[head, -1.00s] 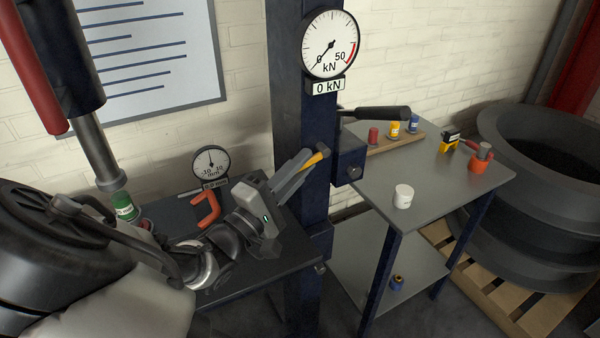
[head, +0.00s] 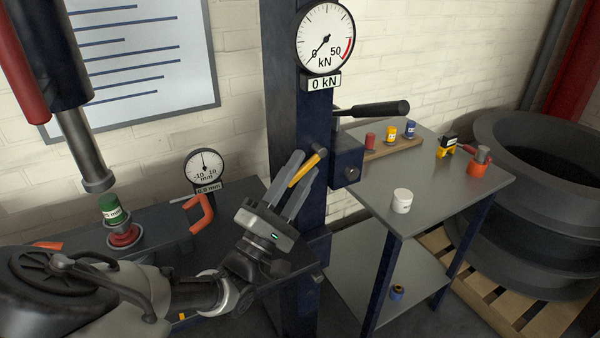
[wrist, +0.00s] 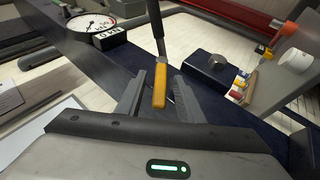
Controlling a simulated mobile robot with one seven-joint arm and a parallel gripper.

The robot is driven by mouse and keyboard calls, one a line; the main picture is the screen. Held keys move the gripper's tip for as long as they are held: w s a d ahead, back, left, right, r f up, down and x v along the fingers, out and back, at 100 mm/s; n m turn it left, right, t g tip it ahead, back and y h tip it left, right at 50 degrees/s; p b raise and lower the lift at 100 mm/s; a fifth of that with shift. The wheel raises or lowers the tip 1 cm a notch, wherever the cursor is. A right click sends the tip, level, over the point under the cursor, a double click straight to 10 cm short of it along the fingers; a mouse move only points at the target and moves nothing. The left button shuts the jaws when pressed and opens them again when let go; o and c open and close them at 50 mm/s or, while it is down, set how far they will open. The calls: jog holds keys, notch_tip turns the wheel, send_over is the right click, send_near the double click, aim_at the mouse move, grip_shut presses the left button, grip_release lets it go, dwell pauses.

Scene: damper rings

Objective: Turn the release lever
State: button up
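The release lever (head: 305,170) has a yellow grip and a dark end at the navy press column (head: 298,110). Its yellow grip also shows in the wrist view (wrist: 160,86). My gripper (head: 305,162) points up toward the column with its fingers open, one on each side of the yellow grip. In the wrist view, my gripper (wrist: 160,78) shows a visible gap between the grip and each finger. How deep the grip lies between the fingers is hard to tell.
A black-handled lever (head: 375,109) sticks out right above the navy box (head: 346,160) on the column. The force gauge (head: 325,38) reads 0 kN. A green can (head: 112,210) stands under the ram at left. An orange clamp (head: 202,213) is nearby. A side table (head: 440,195) holds small items.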

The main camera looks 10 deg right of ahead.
jog(key=shift+a, duration=0.1)
jog(key=shift+v, duration=1)
jog(key=shift+f, duration=0.1)
jog(key=v, duration=0.5)
jog(key=shift+s+a+f+b, duration=0.15)
jog(key=shift+s+f+b, duration=0.05)
jog(key=shift+s+b, duration=0.15)
